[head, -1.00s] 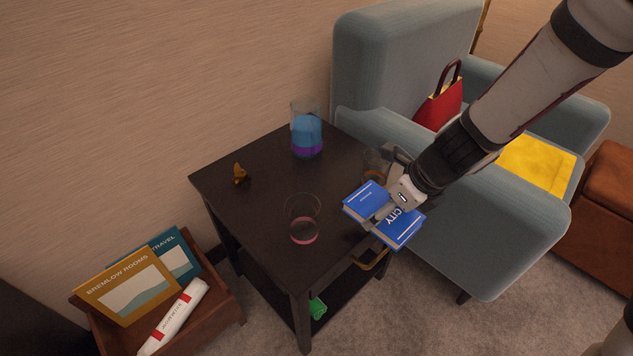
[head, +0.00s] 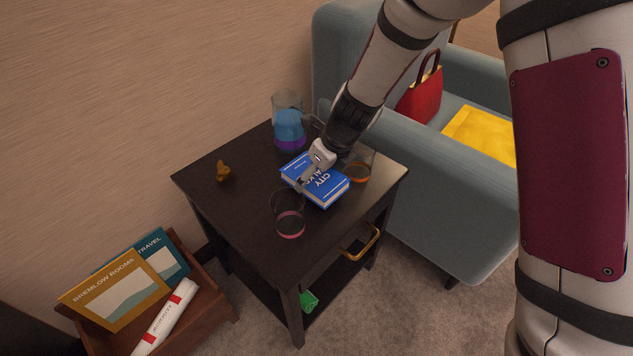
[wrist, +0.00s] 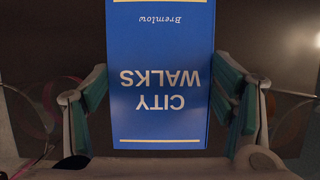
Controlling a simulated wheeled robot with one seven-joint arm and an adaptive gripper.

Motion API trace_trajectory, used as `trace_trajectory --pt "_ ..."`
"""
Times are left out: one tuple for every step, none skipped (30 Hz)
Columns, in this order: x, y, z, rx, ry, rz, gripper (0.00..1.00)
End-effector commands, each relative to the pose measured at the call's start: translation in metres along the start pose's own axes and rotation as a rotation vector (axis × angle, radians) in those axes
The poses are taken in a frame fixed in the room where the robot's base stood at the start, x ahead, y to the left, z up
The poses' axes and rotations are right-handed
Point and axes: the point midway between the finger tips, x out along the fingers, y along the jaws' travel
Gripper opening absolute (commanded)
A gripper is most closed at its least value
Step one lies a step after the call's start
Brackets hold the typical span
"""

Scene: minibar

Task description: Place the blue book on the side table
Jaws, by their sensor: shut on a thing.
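The blue book (head: 326,187), titled "City Walks", is over the middle of the dark side table (head: 245,222) in the head view. My gripper (head: 313,171) is shut on it from above, and its fingers grip the two long sides of the blue book (wrist: 160,75) in the wrist view. The book looks roughly level. I cannot tell whether its underside touches the tabletop.
A glass with pink liquid (head: 290,224) stands close in front of the book. A glass with amber liquid (head: 357,172) is close on its right. A blue-and-purple pitcher (head: 289,128) stands behind, and a small brown figurine (head: 223,171) at the left. The armchair (head: 408,205) borders the table's right side.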

Motion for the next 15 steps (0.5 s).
trace_trajectory --pt "0.011 -0.001 -0.005 0.002 0.001 0.000 0.42" --pt "0.014 0.000 -0.006 0.001 0.001 0.001 0.42" --pt "0.018 0.000 -0.008 0.000 0.001 0.001 0.42" --pt "0.021 0.000 -0.009 0.000 0.001 0.002 0.42" --pt "0.022 0.000 -0.009 0.000 0.001 0.001 0.42" --pt "0.023 0.000 -0.010 0.000 0.000 0.001 0.42" --pt "0.023 0.000 -0.010 0.000 0.000 0.001 0.42" --pt "0.023 0.000 -0.010 -0.001 0.000 0.001 0.42" --pt "0.022 0.000 -0.009 -0.001 0.000 0.000 0.42" --pt "0.022 0.000 -0.009 -0.001 0.000 0.000 0.42" --pt "0.022 0.000 -0.009 -0.001 0.000 0.000 0.42" --pt "0.021 0.000 -0.009 -0.001 0.000 0.000 0.42" --pt "0.021 0.000 -0.009 -0.001 0.000 0.000 0.42" --pt "0.022 0.000 -0.009 -0.001 0.000 0.000 0.42" --pt "0.023 0.000 -0.010 -0.001 0.000 0.000 0.42"
